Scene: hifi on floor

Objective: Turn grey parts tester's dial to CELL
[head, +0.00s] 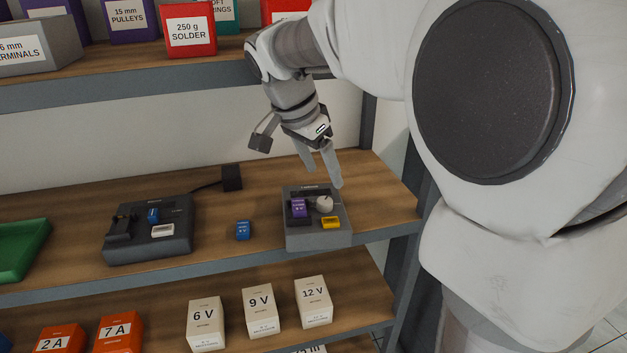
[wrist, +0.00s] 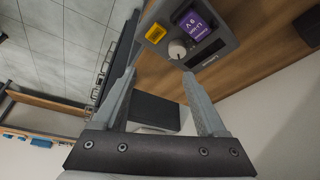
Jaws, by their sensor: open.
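The grey parts tester (head: 318,239) stands near the right end of the middle shelf. Its round white dial (head: 324,203) is on the top face, and the dial also shows in the wrist view (wrist: 177,49). The dial's pointer and the CELL mark are too small to read. A purple 9 V block (head: 298,208) sits on the tester, left of the dial; it shows in the wrist view (wrist: 194,25). A yellow piece (head: 331,222) is at the tester's front right. My gripper (head: 324,180) is open and empty, above and behind the dial, apart from it.
A dark grey device (head: 150,243) with a blue and a white piece stands to the left. A small blue block (head: 242,230) lies between the two devices. A black adapter (head: 231,177) is behind, and an upper shelf (head: 150,86) hangs over the back.

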